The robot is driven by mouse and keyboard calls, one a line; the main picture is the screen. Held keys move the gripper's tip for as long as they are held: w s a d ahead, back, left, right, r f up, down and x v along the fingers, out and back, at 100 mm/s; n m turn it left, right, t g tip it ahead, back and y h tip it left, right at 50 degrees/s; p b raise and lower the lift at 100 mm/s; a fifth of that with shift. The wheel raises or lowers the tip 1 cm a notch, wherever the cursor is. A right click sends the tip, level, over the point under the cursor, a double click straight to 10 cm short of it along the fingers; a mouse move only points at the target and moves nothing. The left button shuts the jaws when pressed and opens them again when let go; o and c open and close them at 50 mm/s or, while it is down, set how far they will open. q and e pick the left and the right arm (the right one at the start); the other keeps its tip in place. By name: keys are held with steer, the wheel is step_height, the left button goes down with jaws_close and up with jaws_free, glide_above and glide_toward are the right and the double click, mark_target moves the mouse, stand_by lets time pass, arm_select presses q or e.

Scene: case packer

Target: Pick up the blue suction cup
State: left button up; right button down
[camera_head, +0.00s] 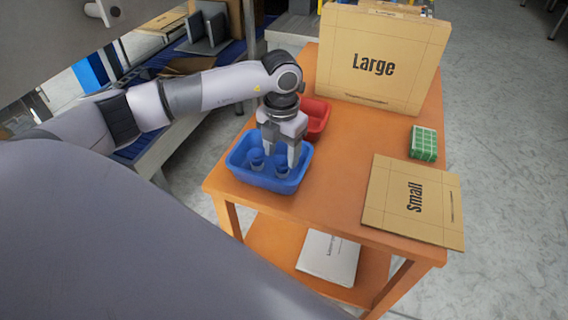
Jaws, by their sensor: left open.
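A blue tray (236,161) sits at the left end of the orange table. Blue suction cups stand inside it: one (256,160) on the left and one (281,164) on the right, partly behind a gripper finger. My left gripper (282,158) points down over the blue tray. Its fingers are apart, with the right finger close to the right cup. I cannot tell whether the finger touches the cup. My right gripper is not in view.
A red tray (316,118) stands behind the blue one. A large cardboard sheet (385,62) stands at the back, a small one (400,200) lies front right, and a green box (423,143) is at the right. The orange table (345,150) has clear middle space.

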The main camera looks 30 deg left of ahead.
mark_target(282, 162)
arm_select(q)
step_height(282, 162, down, 4)
steer(key=shift+a+f, duration=0.1)
steer(key=shift+f, duration=0.05)
steer(key=c, duration=0.7)
steer(key=shift+c, duration=0.2)
steer(key=shift+w, duration=0.1)
